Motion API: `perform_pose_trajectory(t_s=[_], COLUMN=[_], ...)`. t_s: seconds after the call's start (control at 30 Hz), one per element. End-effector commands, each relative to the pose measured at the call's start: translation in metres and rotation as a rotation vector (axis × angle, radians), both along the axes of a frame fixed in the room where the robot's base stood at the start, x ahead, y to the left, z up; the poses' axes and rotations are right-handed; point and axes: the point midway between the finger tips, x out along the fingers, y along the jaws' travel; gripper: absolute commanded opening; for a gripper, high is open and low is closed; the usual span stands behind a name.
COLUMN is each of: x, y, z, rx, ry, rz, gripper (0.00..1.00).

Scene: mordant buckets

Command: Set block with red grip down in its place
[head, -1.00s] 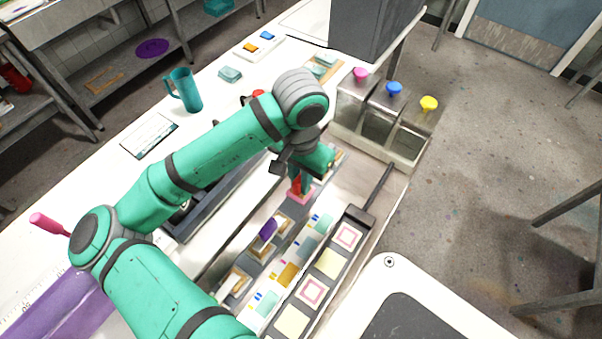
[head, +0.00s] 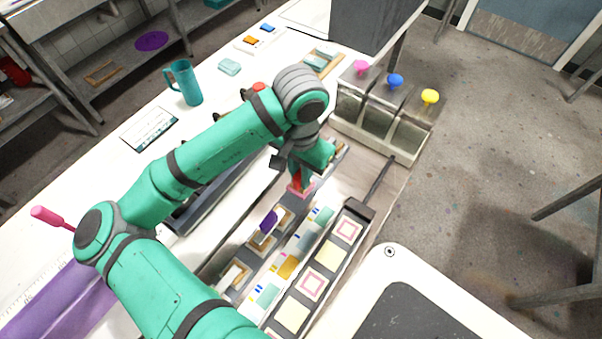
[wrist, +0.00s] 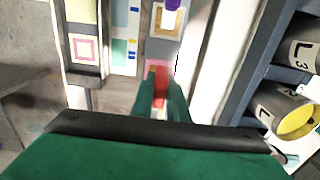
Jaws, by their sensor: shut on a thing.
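My gripper (head: 300,180) points down at the far part of a long grey rack (head: 249,259) and is shut on the red grip of a block. The red grip (head: 296,181) shows between the fingers; it also shows in the wrist view (wrist: 160,84). A pink patch (head: 306,190) shows just under the fingers; I cannot tell whether it is the block's face or the surface below. The block's underside is hidden, so I cannot tell whether it touches the rack. A block with a purple grip (head: 268,222) stands nearer in the same row.
A strip with coloured swatches (head: 288,266) and a dark tray of printed squares (head: 327,256) lie to the right. Lidded bins with pink, blue and yellow knobs (head: 395,82) stand beyond. A teal mug (head: 186,84) stands left. Labelled cylinders (wrist: 290,108) show in the wrist view.

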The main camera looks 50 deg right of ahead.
Motion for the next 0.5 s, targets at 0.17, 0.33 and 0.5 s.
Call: perform_pose_trajectory(t_s=[0.17,0.33,0.5], x=[0.0,0.0,0.0], y=[0.0,0.0,0.0], z=[-0.001,-0.006,-0.012], rx=[0.0,0.0,0.0], ry=[0.0,0.0,0.001], rz=[0.0,0.0,0.001], gripper=[0.0,0.0,0.0])
